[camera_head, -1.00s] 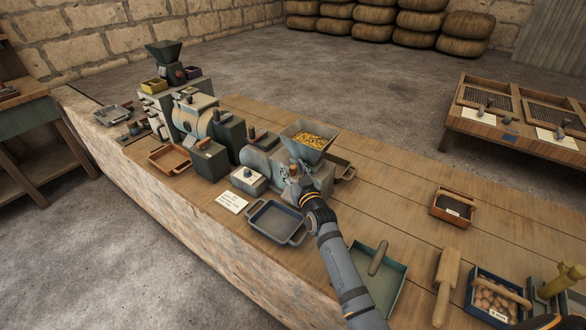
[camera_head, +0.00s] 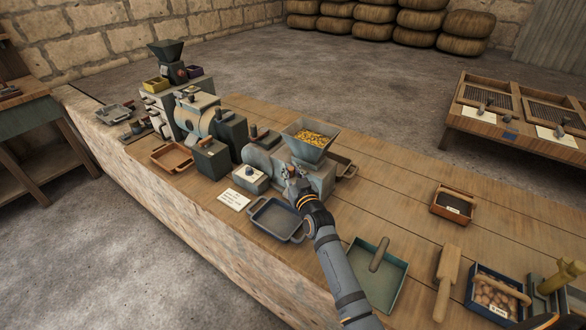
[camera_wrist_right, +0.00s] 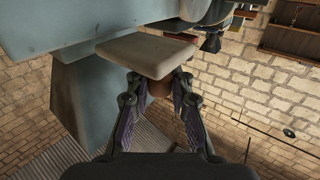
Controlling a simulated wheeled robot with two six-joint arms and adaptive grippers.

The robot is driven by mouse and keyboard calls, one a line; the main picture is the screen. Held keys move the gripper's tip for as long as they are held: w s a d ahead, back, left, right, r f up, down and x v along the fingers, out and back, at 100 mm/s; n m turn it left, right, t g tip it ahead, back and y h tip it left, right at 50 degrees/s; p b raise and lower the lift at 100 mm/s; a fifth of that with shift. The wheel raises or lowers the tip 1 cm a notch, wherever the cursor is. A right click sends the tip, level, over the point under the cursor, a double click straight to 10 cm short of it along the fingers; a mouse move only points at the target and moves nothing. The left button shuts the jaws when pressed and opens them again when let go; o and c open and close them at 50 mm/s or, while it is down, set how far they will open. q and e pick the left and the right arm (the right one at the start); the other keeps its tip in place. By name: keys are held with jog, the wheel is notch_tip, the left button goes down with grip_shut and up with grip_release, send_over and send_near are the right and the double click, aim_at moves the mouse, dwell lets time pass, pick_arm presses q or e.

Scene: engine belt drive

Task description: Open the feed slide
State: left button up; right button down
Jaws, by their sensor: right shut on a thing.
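The hopper (camera_head: 314,138) holds yellow grain and stands on the grey-blue mill body (camera_head: 262,163). My right gripper (camera_head: 291,176) is at the front of this mill, below the hopper. In the right wrist view, a pale flat plate (camera_wrist_right: 148,53), which looks like the feed slide, juts from the blue-grey body. A brown knob (camera_wrist_right: 160,88) sits at its near edge. The right gripper (camera_wrist_right: 160,92) is shut on this knob, with one finger on each side. How far the slide is drawn out is hard to tell. My left gripper is not in view.
A blue-grey tray (camera_head: 275,218) lies in front of the mill, close to my right arm. A green tray (camera_head: 379,278) lies to the right. Other machines stand farther left.

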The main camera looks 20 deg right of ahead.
jog(key=shift+s+a+r, duration=0.1)
jog(key=shift+s+a, duration=0.25)
jog(key=shift+a, duration=0.1)
jog(key=shift+w+d, duration=0.1)
jog(key=shift+d, duration=0.05)
jog(key=c, duration=1.5)
grip_release()
jog(key=shift+w+d+f, duration=0.1)
jog(key=shift+d+f, duration=0.05)
jog(key=shift+f, duration=0.05)
jog(key=shift+o, duration=1.1)
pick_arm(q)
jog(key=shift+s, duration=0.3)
pick_arm(e)
jog(key=shift+o, duration=0.6)
jog(key=shift+r, duration=0.1)
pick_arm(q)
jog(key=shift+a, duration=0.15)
pick_arm(e)
jog(key=shift+s, duration=0.4)
jog(key=s, duration=1.1)
jog(key=shift+s, duration=0.2)
